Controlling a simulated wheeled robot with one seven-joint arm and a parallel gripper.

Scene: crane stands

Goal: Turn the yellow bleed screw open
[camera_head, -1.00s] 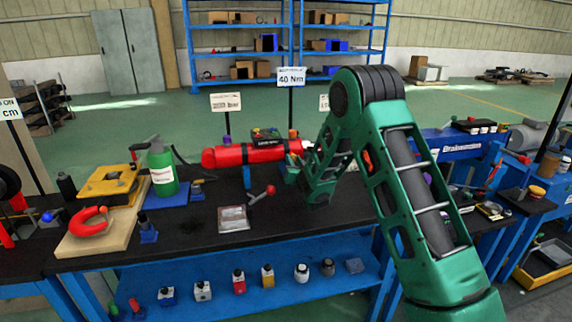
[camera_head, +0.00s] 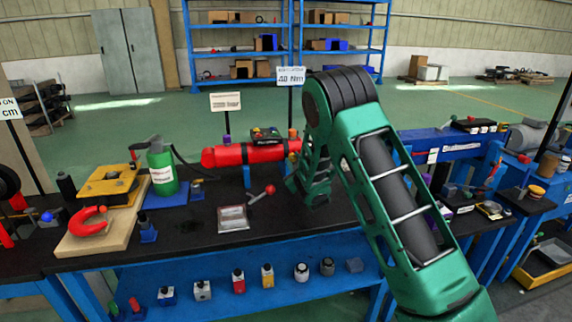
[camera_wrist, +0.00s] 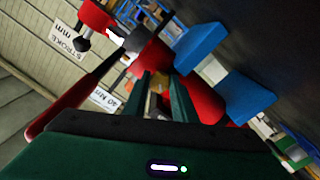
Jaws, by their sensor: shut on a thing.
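The red cylinder (camera_head: 245,154) lies across blue supports on the black bench. In the wrist view its red body (camera_wrist: 205,102) is close behind my fingers. My gripper (camera_wrist: 166,98) has its two dark fingers on either side of a small yellow-orange piece (camera_wrist: 157,86), which looks like the bleed screw, and is shut on it. The fingers hide much of it, so I cannot tell how far it is turned. In the head view my green arm hides the gripper, the screw and the cylinder's right end.
A red-knobbed lever (camera_head: 262,193) and a small flat tray (camera_head: 233,218) are in front of the cylinder. A green bottle (camera_head: 161,168) stands to the left. A red rod (camera_wrist: 75,105) runs near my fingers in the wrist view. The bench front left of my arm is partly clear.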

